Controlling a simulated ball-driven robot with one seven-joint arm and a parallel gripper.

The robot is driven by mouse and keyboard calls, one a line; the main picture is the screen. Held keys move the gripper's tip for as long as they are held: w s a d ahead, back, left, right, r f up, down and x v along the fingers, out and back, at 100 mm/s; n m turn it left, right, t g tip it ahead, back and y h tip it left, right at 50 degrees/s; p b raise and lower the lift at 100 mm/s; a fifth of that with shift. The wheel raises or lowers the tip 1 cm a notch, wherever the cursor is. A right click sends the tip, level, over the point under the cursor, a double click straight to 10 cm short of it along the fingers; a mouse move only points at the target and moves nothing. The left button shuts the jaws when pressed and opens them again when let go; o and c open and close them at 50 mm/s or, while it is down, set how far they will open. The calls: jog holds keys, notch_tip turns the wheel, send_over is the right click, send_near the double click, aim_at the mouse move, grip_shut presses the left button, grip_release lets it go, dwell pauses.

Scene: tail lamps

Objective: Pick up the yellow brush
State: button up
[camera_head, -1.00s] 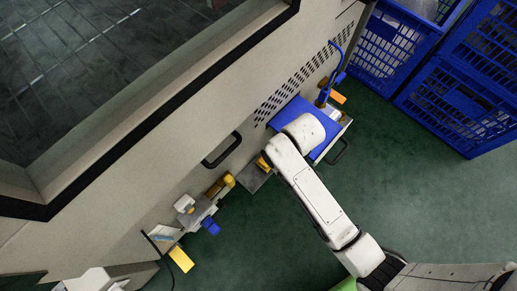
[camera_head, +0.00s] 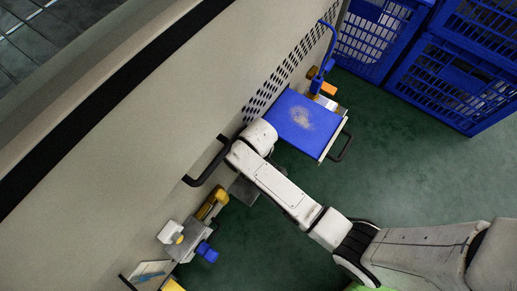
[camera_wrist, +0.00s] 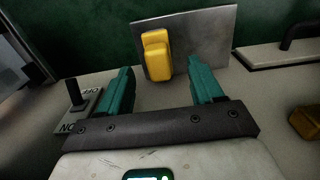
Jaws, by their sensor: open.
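A yellow piece (camera_wrist: 157,55), which looks like the yellow brush, stands against a grey metal plate (camera_wrist: 205,35) in the wrist view. No bristles show. My gripper (camera_wrist: 162,76) is open and empty, its two teal fingers on either side of the yellow piece in the picture; the piece appears beyond the fingertips, apart from them. In the head view the metal plate (camera_head: 243,190) shows beside my arm, which hides the yellow piece and my gripper.
A blue-topped tray (camera_head: 300,122) and a black handle (camera_head: 205,168) are close to my arm. Another yellow part (camera_head: 212,203) is below left. An on/off switch (camera_wrist: 78,100) shows left of my fingers. Blue crates (camera_head: 460,85) stand at upper right; green floor is open below them.

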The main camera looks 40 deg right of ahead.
jog(key=shift+f+b, duration=1.8)
jog(key=shift+f, duration=0.8)
jog(key=shift+d, duration=0.1)
jog(key=c, duration=1.1)
jog(key=shift+r, duration=0.15)
jog(key=shift+c, duration=0.2)
jog(key=shift+r+p, duration=0.5)
jog(key=shift+r, duration=0.1)
jog(key=s+d+r+p, duration=0.6)
jog(key=s+r+p, duration=0.3)
jog(key=s+r, duration=0.2)
jog(key=shift+s+r, duration=0.3)
jog(key=shift+s, duration=0.45)
